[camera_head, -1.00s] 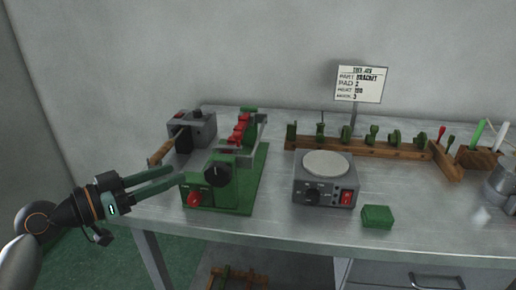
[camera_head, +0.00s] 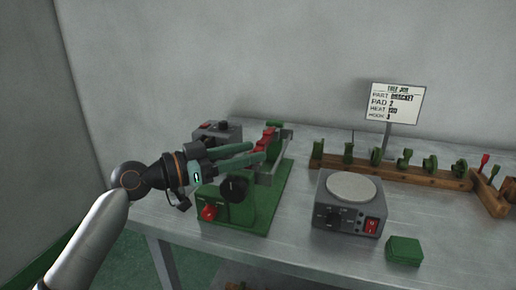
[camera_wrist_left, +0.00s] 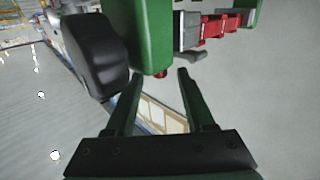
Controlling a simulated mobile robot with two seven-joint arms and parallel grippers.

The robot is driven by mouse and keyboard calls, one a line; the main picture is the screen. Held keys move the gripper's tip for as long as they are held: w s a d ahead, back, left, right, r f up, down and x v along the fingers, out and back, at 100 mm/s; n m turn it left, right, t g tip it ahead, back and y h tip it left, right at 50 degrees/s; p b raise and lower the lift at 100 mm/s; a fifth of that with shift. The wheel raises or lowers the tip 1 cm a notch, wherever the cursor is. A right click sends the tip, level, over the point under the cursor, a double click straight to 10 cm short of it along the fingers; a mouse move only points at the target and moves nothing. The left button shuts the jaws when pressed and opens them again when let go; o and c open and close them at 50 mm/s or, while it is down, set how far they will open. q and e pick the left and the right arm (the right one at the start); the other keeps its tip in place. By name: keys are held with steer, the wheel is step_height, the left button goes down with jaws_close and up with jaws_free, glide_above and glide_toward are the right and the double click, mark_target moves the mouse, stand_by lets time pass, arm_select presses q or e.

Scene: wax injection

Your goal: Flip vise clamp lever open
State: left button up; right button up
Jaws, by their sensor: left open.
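The green vise machine (camera_head: 266,204) stands on the left part of the bench, with a black knob (camera_head: 234,188) and a red button (camera_head: 208,213) on its front. Red clamp pieces (camera_head: 266,138) sit along its top, and they also show in the left wrist view (camera_wrist_left: 222,27). I cannot tell which part is the clamp lever. My left gripper (camera_head: 258,152) is open and empty, in front of the machine's upper part in the head view. In the left wrist view its fingers (camera_wrist_left: 160,76) point toward a green block (camera_wrist_left: 154,35) with a small red tip. My right gripper is not in view.
A grey box (camera_head: 218,132) stands behind the machine. A grey hot plate unit (camera_head: 348,208) and a green block (camera_head: 404,250) are to the right. A wooden rack (camera_head: 400,172) of green tools and a sign (camera_head: 395,103) are at the back.

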arm_select(q)
steer(key=shift+x, duration=1.4)
steer(key=shift+c, duration=0.2)
jaws_close()
